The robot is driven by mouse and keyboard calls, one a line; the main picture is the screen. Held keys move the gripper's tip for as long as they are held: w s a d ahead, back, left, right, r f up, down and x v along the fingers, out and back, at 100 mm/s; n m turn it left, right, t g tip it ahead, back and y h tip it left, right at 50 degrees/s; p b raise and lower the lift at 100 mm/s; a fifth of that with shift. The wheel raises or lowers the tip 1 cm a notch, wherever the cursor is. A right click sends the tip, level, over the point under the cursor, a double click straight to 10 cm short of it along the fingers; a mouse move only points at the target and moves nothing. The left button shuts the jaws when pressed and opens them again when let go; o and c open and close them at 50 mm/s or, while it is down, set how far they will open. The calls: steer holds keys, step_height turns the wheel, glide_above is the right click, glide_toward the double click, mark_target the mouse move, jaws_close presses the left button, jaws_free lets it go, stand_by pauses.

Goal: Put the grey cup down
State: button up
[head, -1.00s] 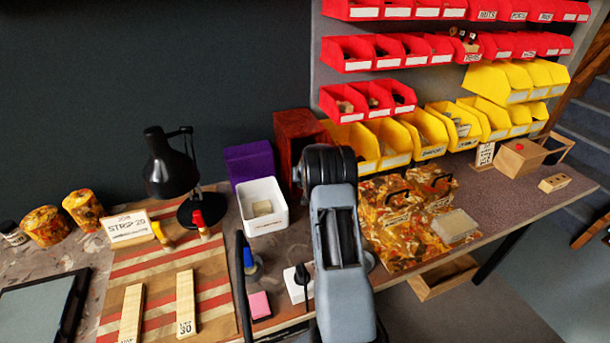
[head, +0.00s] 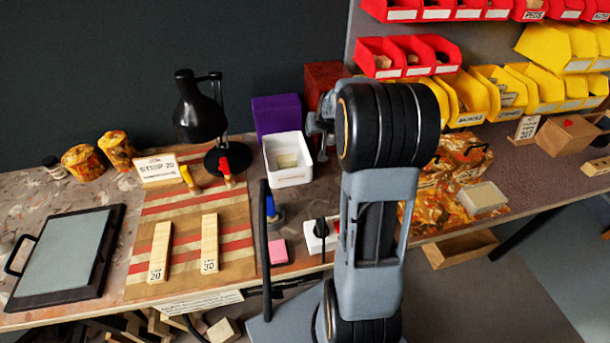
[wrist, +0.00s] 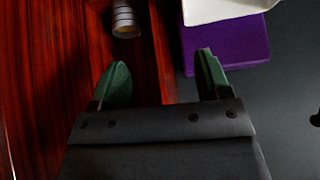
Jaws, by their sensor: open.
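In the wrist view, a small grey ribbed cylinder (wrist: 125,20), which looks like the grey cup, shows at the top edge against a dark red wooden surface (wrist: 50,70). My gripper (wrist: 160,78) has its two green fingertips wide apart, with nothing between them. The cylinder is beyond the fingertips, toward the left one, and apart from both. In the head view, the end of my arm (head: 319,128) is beside the dark red box (head: 325,80), mostly hidden behind my arm. I cannot make out the cup there.
A purple box (head: 277,116) and a white bin (head: 308,170) holding a pale block stand left of my arm. A black lamp (head: 195,110) is farther left. Red and yellow parts bins (head: 470,97) hang at the back right. A patterned toolbag (head: 447,160) lies right of my arm.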

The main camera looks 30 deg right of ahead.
steer(key=s+a+r+n+g+y, duration=0.1)
steer(key=s+a+r, duration=0.2)
steer(key=s+a, duration=0.35)
steer(key=s+a+r+n+g+y, duration=0.1)
steer(key=s+a+r+n, duration=0.1)
steer(key=s+a, duration=0.45)
steer(key=s+a+n+g, duration=0.1)
steer(key=s+a, duration=0.6)
steer(key=s, duration=0.3)
steer(key=shift+s+a+f+g, duration=0.2)
steer(key=shift+s+f+g, duration=0.1)
